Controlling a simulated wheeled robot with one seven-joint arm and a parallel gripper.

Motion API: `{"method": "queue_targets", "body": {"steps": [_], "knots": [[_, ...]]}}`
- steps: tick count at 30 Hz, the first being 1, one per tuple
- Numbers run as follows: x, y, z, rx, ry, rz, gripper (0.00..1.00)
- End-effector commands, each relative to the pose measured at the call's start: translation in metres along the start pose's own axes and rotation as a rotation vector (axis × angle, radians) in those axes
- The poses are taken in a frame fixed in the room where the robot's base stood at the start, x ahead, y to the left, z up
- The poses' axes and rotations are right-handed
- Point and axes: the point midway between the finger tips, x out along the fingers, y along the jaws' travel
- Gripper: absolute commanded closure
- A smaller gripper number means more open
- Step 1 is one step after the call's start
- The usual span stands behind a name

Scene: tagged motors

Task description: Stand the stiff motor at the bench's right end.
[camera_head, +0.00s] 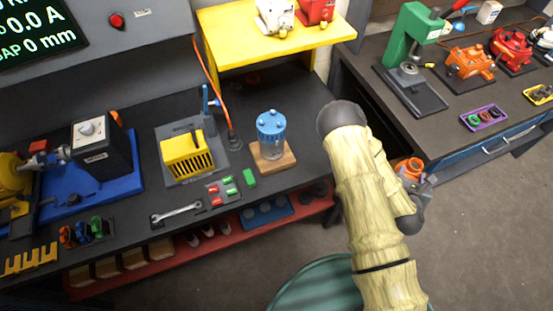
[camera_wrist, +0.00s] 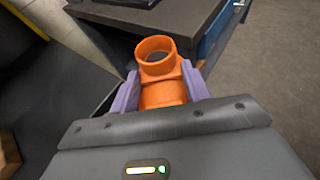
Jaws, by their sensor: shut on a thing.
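My gripper (camera_wrist: 160,84) is shut on an orange motor-like part (camera_wrist: 156,58) with a round open collar, its purple fingers on either side. In the head view the orange part (camera_head: 410,168) shows beyond my arm, over the gap right of the near bench, with my gripper (camera_head: 416,178) partly hidden. No tag on it is readable, so I cannot tell if it is the stiff motor. The dark bench (camera_head: 310,150) has its right end bare, left of my arm.
A blue-topped motor (camera_head: 271,128) stands on a wooden block, left of that bare end. A yellow shelf (camera_head: 240,50) rises behind. A yellow basket (camera_head: 188,155) and small red and green blocks lie further left. The right-hand bench holds a green press (camera_head: 410,45) and an orange machine (camera_head: 470,62).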

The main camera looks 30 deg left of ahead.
Motion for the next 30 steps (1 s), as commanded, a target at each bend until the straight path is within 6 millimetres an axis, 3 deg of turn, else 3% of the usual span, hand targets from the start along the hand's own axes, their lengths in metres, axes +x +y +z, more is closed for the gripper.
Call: {"method": "queue_targets", "body": {"steps": [14,30], "knots": [[0.002,0.001,-0.002,-0.001,-0.009,0.000,1.00],[0.028,0.001,-0.065,-0.001,-0.009,0.001,1.00]]}}
